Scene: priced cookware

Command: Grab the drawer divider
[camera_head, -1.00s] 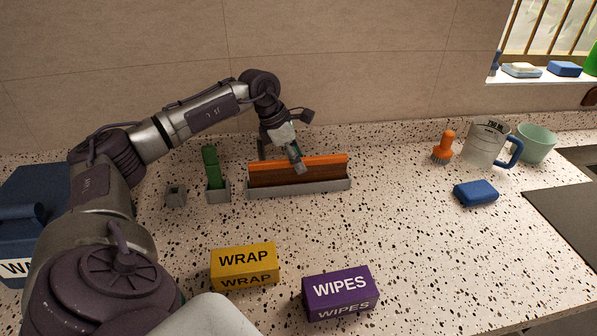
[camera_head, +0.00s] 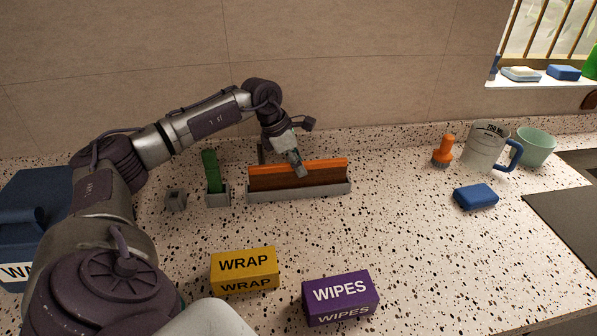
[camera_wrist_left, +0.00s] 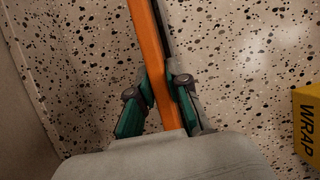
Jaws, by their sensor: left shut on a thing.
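The drawer divider (camera_head: 315,175) is a long brown board with an orange top edge. It stands upright in a low grey holder (camera_head: 320,190) on the speckled counter. My left gripper (camera_head: 298,166) reaches down from behind and is shut on the divider's upper edge near its middle. In the left wrist view, the orange edge of the divider (camera_wrist_left: 147,45) runs between the two green and dark fingers of my left gripper (camera_wrist_left: 160,85), one on each side. My right gripper is not in view.
A green item (camera_head: 211,170) stands in a small grey holder left of the divider. A yellow WRAP box (camera_head: 245,270) and a purple WIPES box (camera_head: 341,297) are in front. A blue sponge (camera_head: 475,196), orange brush (camera_head: 443,152) and measuring jug (camera_head: 486,146) are at right.

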